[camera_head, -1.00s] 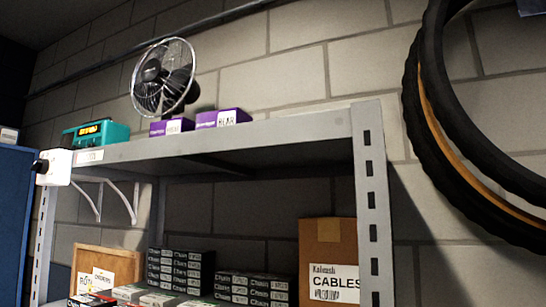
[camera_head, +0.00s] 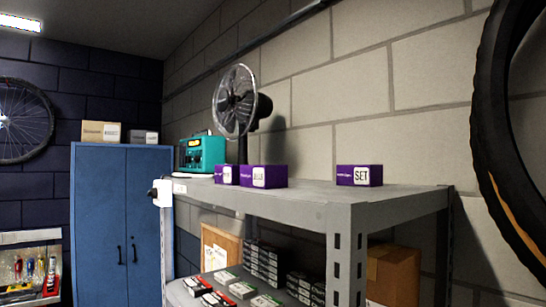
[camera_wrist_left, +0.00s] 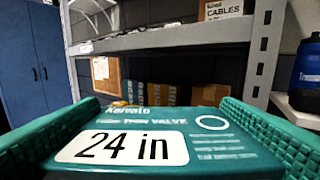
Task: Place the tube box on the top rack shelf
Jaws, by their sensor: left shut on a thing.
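The tube box (camera_wrist_left: 160,145) is teal with a white "24 in" label and fills the lower middle of the left wrist view. My left gripper (camera_wrist_left: 155,130) is shut on it, with a green textured finger along each side. The top rack shelf (camera_head: 300,205) is the grey metal board in the head view, holding a fan, a teal device and purple boxes. The left wrist view faces a lower shelf (camera_wrist_left: 165,40) of the rack, with the tube box in front of it. My left gripper and the tube box are outside the head view. My right gripper is not in view.
On the top shelf stand the fan (camera_head: 238,105), the teal device (camera_head: 200,152), two purple boxes (camera_head: 262,177) together and a purple SET box (camera_head: 360,175) apart. Bare board shows between them and at the right end. A rack post (camera_head: 346,265) stands at the front corner. Tyres hang right.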

